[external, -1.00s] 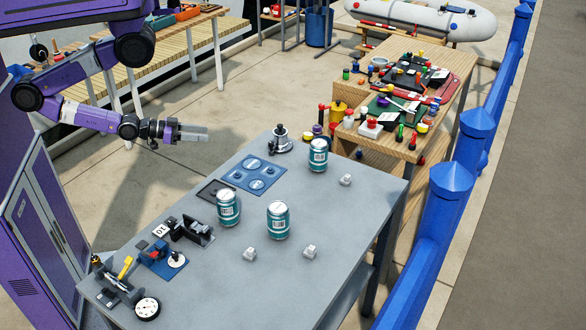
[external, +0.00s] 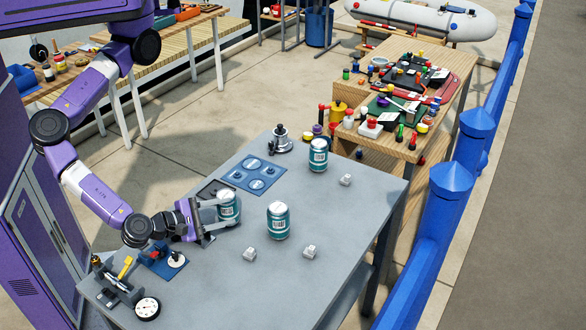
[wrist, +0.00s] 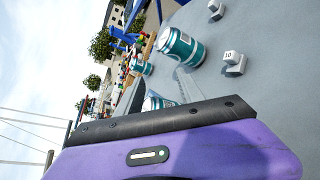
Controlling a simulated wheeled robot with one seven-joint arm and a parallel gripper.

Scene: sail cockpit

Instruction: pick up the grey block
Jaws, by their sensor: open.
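Several small light-grey blocks lie on the grey table: one at the front left (external: 249,254), one at the front middle (external: 310,251) and one at the far right (external: 345,180). In the wrist view, one block (wrist: 234,62) shows the number 10, and another (wrist: 216,9) is at the top edge. My gripper (external: 232,211) is open, low over the table's left side. Its fingers appear on either side of a teal can (external: 228,206); I cannot tell if they touch it. The blocks are apart from my gripper, to its right.
A blue panel (external: 255,175), a metal fitting (external: 281,141) and a gauge (external: 147,307) lie along the left side. The table's right part (external: 360,215) is mostly clear.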

